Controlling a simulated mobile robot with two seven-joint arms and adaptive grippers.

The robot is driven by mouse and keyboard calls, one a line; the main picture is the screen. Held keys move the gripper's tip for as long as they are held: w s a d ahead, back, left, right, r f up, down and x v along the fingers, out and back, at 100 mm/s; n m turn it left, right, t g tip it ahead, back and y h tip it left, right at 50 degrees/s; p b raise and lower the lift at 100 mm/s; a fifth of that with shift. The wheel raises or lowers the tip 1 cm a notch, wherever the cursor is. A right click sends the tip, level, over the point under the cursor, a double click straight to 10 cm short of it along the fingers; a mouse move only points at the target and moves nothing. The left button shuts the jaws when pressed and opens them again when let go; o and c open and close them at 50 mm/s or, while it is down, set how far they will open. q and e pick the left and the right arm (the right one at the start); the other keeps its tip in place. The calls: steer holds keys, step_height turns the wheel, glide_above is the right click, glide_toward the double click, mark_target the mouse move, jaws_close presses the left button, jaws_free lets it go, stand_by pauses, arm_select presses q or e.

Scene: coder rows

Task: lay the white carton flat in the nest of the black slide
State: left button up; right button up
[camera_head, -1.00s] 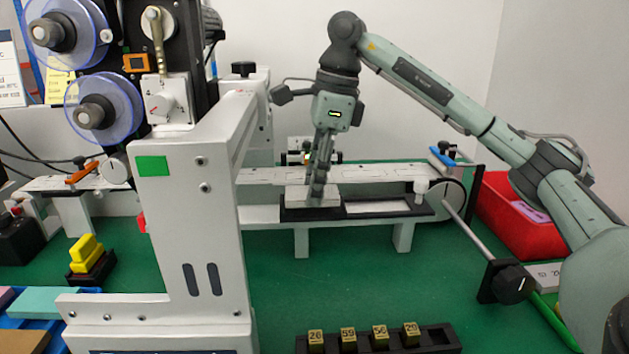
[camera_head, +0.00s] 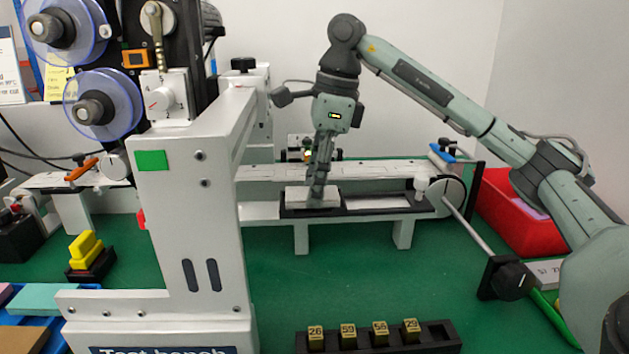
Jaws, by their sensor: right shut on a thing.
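The white carton (camera_head: 300,196) lies at the left end of the black slide (camera_head: 345,212), on the white rail of the machine. It looks flat, and its lower edge meets the slide's dark rim. My right gripper (camera_head: 318,192) points down from above and is shut on the white carton. The fingers hide part of the carton, so I cannot tell how deep it sits in the nest. My left gripper is not in view.
The white machine column (camera_head: 195,230) stands close to the left of the slide. A black knob on a rod (camera_head: 508,278) juts out at front right. A black rack (camera_head: 445,338) with several numbered brass blocks lies in front. A red bin (camera_head: 510,225) is at right.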

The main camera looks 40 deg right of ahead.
steer(key=shift+f, duration=0.1)
steer(key=o, duration=0.9)
step_height(320, 180, up, 12)
steer(key=s+d, duration=0.1)
steer(key=d, duration=0.1)
steer(key=shift+f, duration=0.15)
steer(key=shift+s, duration=0.1)
